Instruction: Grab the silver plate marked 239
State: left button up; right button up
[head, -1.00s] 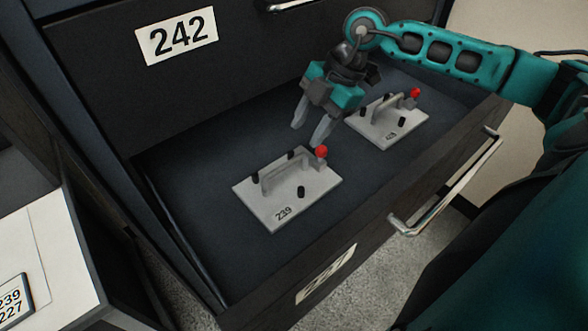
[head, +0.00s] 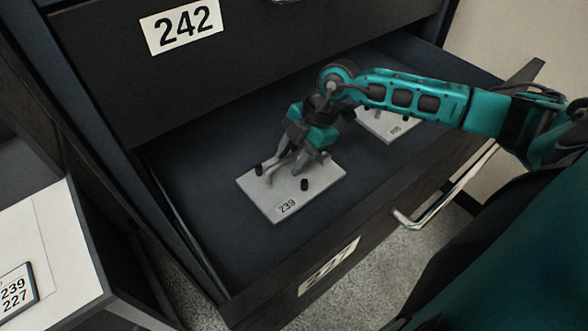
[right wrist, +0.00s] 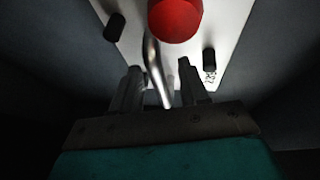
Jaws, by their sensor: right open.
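The silver plate marked 239 (head: 262,199) lies flat in the open drawer in the head view. It has a raised bar handle, black pegs and a red knob. My right gripper (head: 288,172) is over the plate and hides most of the handle and the knob. In the right wrist view the plate (right wrist: 225,40) shows its label, the red knob (right wrist: 175,18) and the handle (right wrist: 155,70). The open fingers of my right gripper (right wrist: 160,88) stand on either side of the handle. I cannot tell whether they touch it. My left gripper is not in view.
A second silver plate (head: 388,124) lies farther back right in the drawer, partly behind my right arm. The drawer's front has a metal handle (head: 430,207). A closed drawer labelled 242 (head: 182,26) is above. A sign reading 239 and 227 (head: 15,290) lies at left.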

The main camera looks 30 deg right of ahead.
jog(key=shift+c, duration=0.2)
grip_shut()
dwell(1.1)
jog(key=shift+w+r, duration=0.1)
jog(key=shift+r, duration=0.05)
